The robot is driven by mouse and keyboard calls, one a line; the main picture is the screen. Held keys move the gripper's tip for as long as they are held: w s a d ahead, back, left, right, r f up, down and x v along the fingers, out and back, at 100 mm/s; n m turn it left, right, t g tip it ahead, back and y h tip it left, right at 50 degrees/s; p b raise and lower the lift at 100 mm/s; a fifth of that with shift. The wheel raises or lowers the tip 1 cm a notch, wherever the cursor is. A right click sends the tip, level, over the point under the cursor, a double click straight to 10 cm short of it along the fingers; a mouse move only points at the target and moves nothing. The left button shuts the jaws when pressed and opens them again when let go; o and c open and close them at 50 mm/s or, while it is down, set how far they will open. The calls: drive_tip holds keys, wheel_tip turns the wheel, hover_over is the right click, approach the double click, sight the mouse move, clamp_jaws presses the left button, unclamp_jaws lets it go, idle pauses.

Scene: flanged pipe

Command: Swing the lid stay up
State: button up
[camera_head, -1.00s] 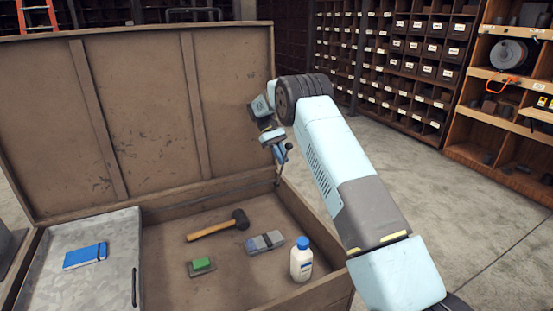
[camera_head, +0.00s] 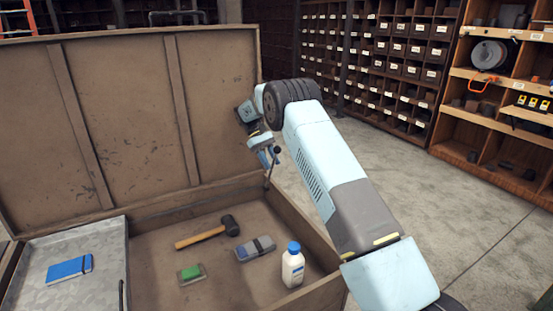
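A large brown chest (camera_head: 308,240) stands with its lid (camera_head: 125,115) raised and leaning back. A thin dark rod with a round dark knob, seemingly the lid stay (camera_head: 267,182), stands nearly upright at the chest's back right corner. My gripper (camera_head: 268,158) is at the upper part of this rod, just below and left of the knob. It is small and partly hidden by its own wrist, so I cannot tell whether its fingers are closed on the rod or only beside it.
A blue notebook (camera_head: 69,269) lies on a grey metal tray (camera_head: 95,240). Shelving (camera_head: 395,60) stands behind open floor (camera_head: 420,190).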

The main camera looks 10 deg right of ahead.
sight(275, 147)
wheel_tip(275, 147, up, 3)
drive_tip(key=shift+w+f, duration=0.15)
drive_tip(key=shift+f, duration=0.05)
drive_tip(key=s+r, duration=0.1)
drive_tip(key=r, duration=0.1)
drive_tip(key=s+r, duration=0.4)
drive_tip(key=shift+d+r, duration=0.1)
drive_tip(key=shift+d, duration=0.3)
drive_tip(key=s+d+r, duration=0.1)
drive_tip(key=s+r, duration=0.3)
drive_tip(key=s, duration=0.5)
drive_tip(key=shift+d, duration=0.15)
drive_tip(key=shift+c, duration=0.4)
